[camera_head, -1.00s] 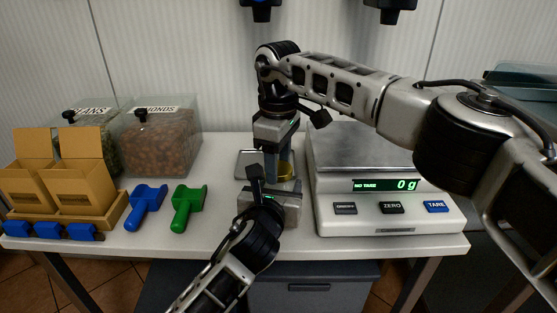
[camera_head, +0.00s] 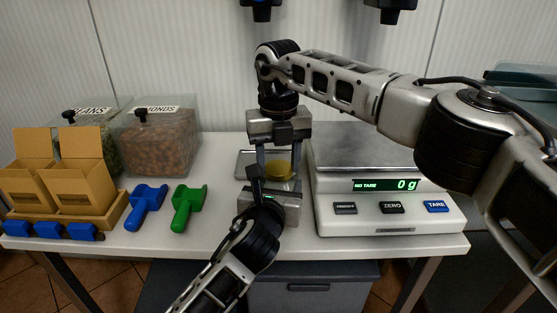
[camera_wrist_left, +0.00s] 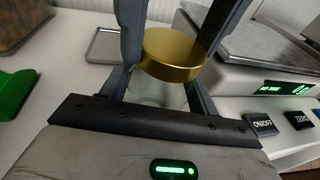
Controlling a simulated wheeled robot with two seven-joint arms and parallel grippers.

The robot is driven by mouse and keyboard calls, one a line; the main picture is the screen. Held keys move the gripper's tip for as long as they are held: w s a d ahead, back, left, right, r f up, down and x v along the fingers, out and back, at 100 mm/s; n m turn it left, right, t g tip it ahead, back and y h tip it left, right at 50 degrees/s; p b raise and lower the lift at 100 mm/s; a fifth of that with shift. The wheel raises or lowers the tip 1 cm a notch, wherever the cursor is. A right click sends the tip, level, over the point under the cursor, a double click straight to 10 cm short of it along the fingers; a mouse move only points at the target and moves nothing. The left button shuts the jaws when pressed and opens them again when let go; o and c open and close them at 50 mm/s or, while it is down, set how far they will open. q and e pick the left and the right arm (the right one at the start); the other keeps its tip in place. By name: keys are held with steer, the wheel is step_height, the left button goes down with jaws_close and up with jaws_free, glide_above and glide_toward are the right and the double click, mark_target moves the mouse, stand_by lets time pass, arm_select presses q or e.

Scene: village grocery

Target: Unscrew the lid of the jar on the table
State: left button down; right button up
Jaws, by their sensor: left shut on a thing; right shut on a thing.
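The jar (camera_wrist_left: 158,90) is pale and see-through with a gold lid (camera_wrist_left: 174,54); most of its body is hidden behind my left gripper in the head view. The lid (camera_head: 279,171) shows between the fingers there. My left gripper (camera_head: 270,185) comes from the front, low down, and is shut on the jar body. My right gripper (camera_head: 279,166) points straight down from above, its two fingers shut on the lid from both sides. In the left wrist view the lid sits at the jar's top; whether it has loosened I cannot tell.
A scale (camera_head: 391,208) reading 0 g stands close on the right. A small metal tray (camera_head: 243,165) lies behind left. Green (camera_head: 187,206) and blue (camera_head: 146,205) scoops, cardboard boxes (camera_head: 77,187) and an almond bin (camera_head: 160,145) are farther left.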

steer(key=n, duration=2.2)
steer(key=shift+r+n, duration=0.1)
steer(key=shift+n, duration=0.2)
steer(key=n, duration=0.6)
steer(key=shift+n, duration=0.3)
steer(key=shift+r, duration=0.15)
steer(key=shift+r, duration=0.95)
